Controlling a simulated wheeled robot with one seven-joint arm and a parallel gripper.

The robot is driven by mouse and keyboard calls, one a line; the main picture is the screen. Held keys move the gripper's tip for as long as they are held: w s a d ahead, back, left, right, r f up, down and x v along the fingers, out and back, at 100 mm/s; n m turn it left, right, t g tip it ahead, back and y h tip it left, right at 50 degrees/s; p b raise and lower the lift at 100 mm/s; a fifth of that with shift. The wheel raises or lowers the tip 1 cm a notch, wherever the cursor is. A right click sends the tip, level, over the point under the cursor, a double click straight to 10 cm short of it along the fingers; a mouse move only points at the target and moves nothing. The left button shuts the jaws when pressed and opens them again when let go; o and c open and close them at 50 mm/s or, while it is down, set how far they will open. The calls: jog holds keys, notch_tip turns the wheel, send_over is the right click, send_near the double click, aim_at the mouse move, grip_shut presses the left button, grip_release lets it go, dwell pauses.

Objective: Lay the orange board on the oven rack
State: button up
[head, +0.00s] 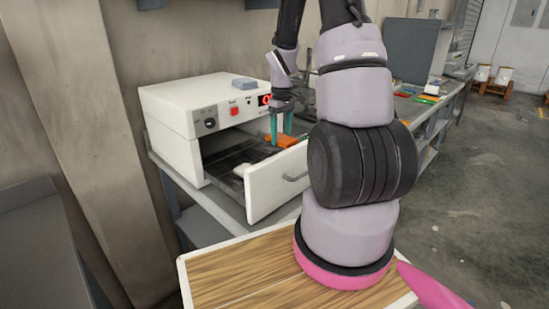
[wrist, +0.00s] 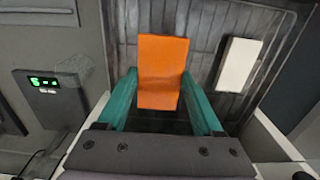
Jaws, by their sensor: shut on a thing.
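The orange board (wrist: 163,70) is between the teal fingers of my gripper (wrist: 162,105) in the wrist view, and the jaws are shut on it. In the head view the orange board (head: 281,140) shows low in the oven's open drawer, below my gripper (head: 280,125), partly hidden by the fingers. The dark oven rack (head: 232,158) lies in the drawer of the white oven; it also shows beneath the board in the wrist view (wrist: 210,45). I cannot tell whether the board touches the rack. A white block (head: 241,170) lies on the rack, to the right of the board in the wrist view (wrist: 238,64).
The oven's drawer front (head: 277,183) stands pulled out. A grey-blue block (head: 244,84) lies on the oven top. A small device with a green display (wrist: 48,92) is left of the drawer in the wrist view. A bench with several coloured items extends behind my arm.

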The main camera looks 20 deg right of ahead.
aim_at(281, 137)
jog(key=shift+f, duration=3.3)
jog(key=shift+f, duration=0.1)
jog(key=o, duration=1.4)
jog(key=shift+c, duration=0.2)
notch_tip(281, 137, up, 12)
jog(key=s+a+r+m+t, duration=0.2)
jog(key=s+a+r, duration=0.2)
jog(key=s+r, duration=0.2)
jog(key=s+a+r+m+t+y, duration=0.1)
jog(key=s+a+r, duration=0.4)
jog(key=r, duration=0.5)
jog(key=s+a+r+m+t+y, duration=0.1)
jog(key=s+a+r+m+t, duration=0.3)
jog(key=s+r, duration=0.4)
jog(key=shift+s+a+m, duration=0.2)
jog(key=shift+s+m, duration=0.15)
jog(key=shift+m, duration=0.25)
